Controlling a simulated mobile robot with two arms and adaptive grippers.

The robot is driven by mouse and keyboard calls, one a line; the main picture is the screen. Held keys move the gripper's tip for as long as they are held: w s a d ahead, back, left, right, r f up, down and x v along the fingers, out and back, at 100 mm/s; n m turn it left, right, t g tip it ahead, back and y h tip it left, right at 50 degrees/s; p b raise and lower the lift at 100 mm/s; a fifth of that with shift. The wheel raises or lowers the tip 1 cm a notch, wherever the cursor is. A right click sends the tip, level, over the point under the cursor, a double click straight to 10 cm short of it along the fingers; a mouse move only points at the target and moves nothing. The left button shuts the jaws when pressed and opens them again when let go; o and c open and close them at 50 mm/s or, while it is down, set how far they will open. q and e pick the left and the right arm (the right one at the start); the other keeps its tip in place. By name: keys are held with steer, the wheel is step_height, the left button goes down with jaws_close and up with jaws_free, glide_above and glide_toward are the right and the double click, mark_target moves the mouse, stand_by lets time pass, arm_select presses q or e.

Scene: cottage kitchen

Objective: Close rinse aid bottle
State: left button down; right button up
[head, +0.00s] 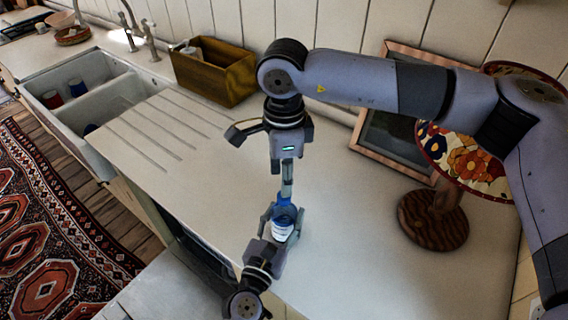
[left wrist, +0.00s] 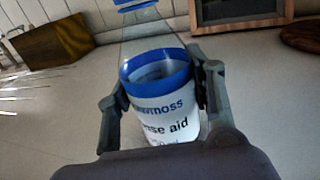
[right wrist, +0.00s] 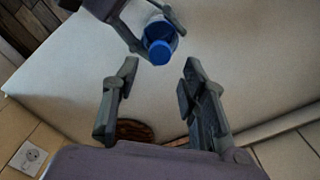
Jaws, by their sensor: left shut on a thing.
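The rinse aid bottle (head: 284,228) stands upright near the counter's front edge, with a white label, blue band and clear upper part in the left wrist view (left wrist: 165,110). My left gripper (head: 278,222) is shut on its body, one finger on each side. A blue cap or top (right wrist: 160,51) shows at the bottle's upper end in the right wrist view; I cannot tell whether it is fully closed. My right gripper (right wrist: 158,75) is open and empty. In the head view it points down above the bottle (head: 287,180). Its fingers are apart from the cap.
A double sink (head: 105,100) with drainer grooves lies to the left. A wooden box (head: 214,75) stands behind. A framed picture (head: 390,140), a floral plate (head: 465,160) and a round wooden stand (head: 433,220) are on the right. The counter (head: 360,265) right of the bottle is clear.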

steer(key=shift+f, duration=2.65)
steer(key=shift+c, duration=0.2)
jaws_close()
steer(key=shift+o, duration=0.9)
jaws_free()
steer(key=shift+r, duration=0.1)
arm_select(q)
steer(key=c, duration=0.7)
jaws_free()
arm_select(e)
step_height(320, 180, up, 12)
